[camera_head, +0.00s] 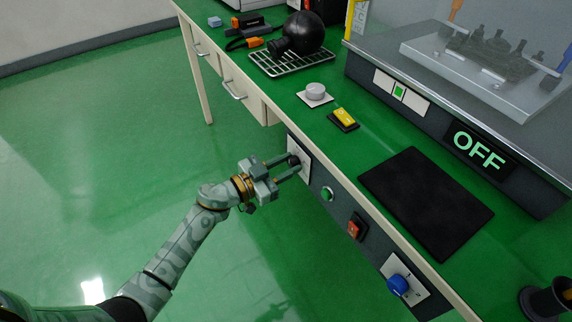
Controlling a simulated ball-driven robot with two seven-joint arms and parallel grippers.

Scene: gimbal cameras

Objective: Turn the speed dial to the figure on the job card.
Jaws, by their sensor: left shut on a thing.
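My left gripper (292,167) reaches the front panel of the bench from the left. Its two fingers are shut on a dark round knob (294,159) on a white plate (304,151); the fingers partly hide the knob and any marks around it. A blue knob (398,284) sits on another white plate with dark marks, lower right on the same panel. A pale grey knob (316,91) stands on a white plate on the bench top. I cannot tell which is the speed dial, and I see no readable job card. My right gripper is not in view.
The panel also has a green button (327,193) and a red switch (354,228). A yellow button (344,117) and black mat (425,202) are on the bench top. A display (477,150) reads OFF. The floor left of the bench is clear.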

